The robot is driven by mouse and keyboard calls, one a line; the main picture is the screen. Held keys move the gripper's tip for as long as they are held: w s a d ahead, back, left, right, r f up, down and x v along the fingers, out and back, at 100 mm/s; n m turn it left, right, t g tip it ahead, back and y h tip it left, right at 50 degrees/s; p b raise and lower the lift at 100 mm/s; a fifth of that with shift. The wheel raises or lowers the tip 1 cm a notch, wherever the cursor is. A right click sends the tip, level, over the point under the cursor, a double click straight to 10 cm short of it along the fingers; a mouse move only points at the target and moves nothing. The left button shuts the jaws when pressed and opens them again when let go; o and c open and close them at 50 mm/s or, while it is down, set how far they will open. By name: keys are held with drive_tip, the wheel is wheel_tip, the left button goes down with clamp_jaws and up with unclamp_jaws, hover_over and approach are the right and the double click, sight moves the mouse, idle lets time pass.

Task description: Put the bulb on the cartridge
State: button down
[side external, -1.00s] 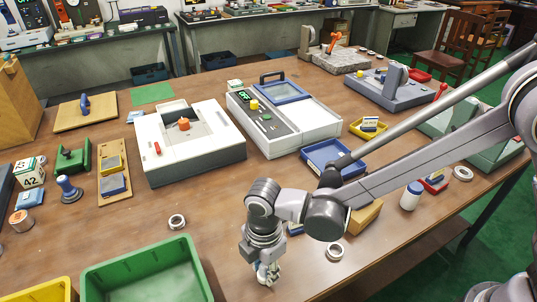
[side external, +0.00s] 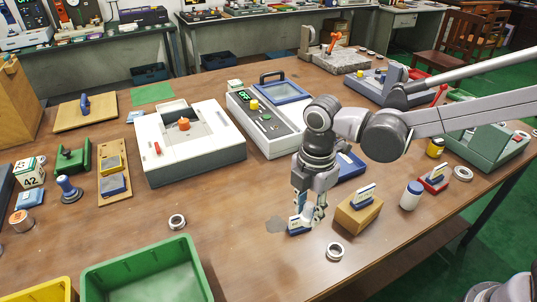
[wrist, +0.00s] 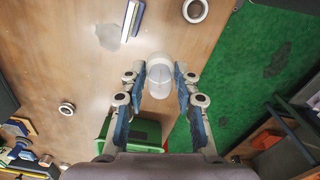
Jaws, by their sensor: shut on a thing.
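My gripper (side external: 308,208) is shut on a pale, partly clear bulb (wrist: 160,77) with a whitish end. The bulb sits between the fingertips in the wrist view and is mostly hidden by the fingers in the side view. A blue block with a white upright plate (side external: 297,226) is close to my gripper in the side view. It also lies ahead of the fingers, up and left, in the wrist view (wrist: 127,22). I cannot tell which piece is the cartridge.
A metal ring (side external: 335,252) lies in front of the wooden block, another (side external: 176,222) farther left. A white bottle (side external: 411,195) and a red holder (side external: 433,180) stand to the right. A green bin (side external: 147,275) is at the front left. Bare table lies between bin and gripper.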

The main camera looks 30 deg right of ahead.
drive_tip(key=d+r+m, duration=0.2)
drive_tip(key=d, duration=0.9)
drive_tip(key=d+r+m, duration=0.3)
drive_tip(key=d, duration=0.9)
drive_tip(key=s+d+r+m, duration=0.2)
drive_tip(key=s+d, duration=0.4)
drive_tip(key=d, duration=0.3)
drive_tip(key=s+d+r+m, duration=0.1)
drive_tip(key=s+d+m, duration=0.2)
drive_tip(key=s+d, duration=0.45)
hover_over(416, 186)
wheel_tip(416, 186, down, 7)
drive_tip(key=shift+d+r, duration=0.1)
drive_tip(key=shift+r, duration=0.05)
drive_tip(key=shift+f, duration=2)
drive_tip(key=shift+f, duration=0.15)
drive_tip(key=c, duration=1)
unclamp_jaws()
